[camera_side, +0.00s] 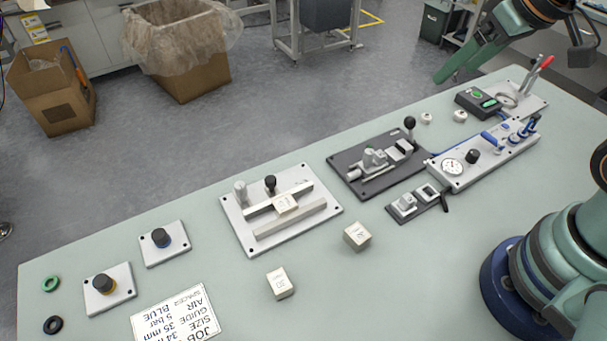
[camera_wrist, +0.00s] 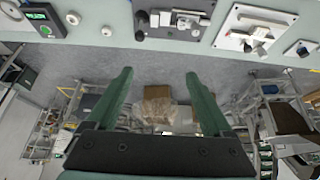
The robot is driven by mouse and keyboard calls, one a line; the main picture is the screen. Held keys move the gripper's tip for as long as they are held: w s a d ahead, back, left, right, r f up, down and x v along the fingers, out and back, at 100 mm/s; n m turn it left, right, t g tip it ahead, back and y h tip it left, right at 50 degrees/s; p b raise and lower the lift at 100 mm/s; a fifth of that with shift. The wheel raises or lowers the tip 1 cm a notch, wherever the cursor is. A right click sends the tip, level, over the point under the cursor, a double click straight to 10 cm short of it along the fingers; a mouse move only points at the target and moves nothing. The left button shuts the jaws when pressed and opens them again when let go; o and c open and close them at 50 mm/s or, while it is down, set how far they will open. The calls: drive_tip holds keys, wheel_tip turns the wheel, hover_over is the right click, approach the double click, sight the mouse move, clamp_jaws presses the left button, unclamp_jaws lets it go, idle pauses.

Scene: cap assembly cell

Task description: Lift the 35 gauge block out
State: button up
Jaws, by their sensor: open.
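A pale gauge block (camera_side: 286,204) sits between the two rails of a guide fixture (camera_side: 240,226) on the table. Its marking is too small to read surely. Two similar blocks stand loose on the table, one right of the fixture (camera_side: 357,236) and one in front of it (camera_side: 280,283); I cannot tell which is the 35. My gripper (camera_side: 446,76) is raised beyond the table's far right part, well away from the blocks. In the wrist view its green fingers (camera_wrist: 157,76) are spread and empty. The guide fixture (camera_wrist: 238,42) shows there at top right.
A dark clamp fixture (camera_side: 372,190), a gauge panel (camera_side: 484,162) and a red-handled toggle clamp (camera_side: 541,66) stand to the right. Two plates with black knobs (camera_side: 161,240) (camera_side: 104,285) and a job card (camera_side: 176,316) are at left. Bare table lies between the loose blocks.

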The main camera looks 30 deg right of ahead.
drive_tip(key=w+a+g, duration=0.2)
drive_tip(key=w+a, duration=0.2)
drive_tip(key=a, duration=0.3)
drive_tip(key=g, duration=0.4)
hover_over(284, 203)
wheel_tip(284, 203, down, 11)
wheel_tip(284, 203, down, 12)
drive_tip(key=shift+f, duration=0.15)
clamp_jaws()
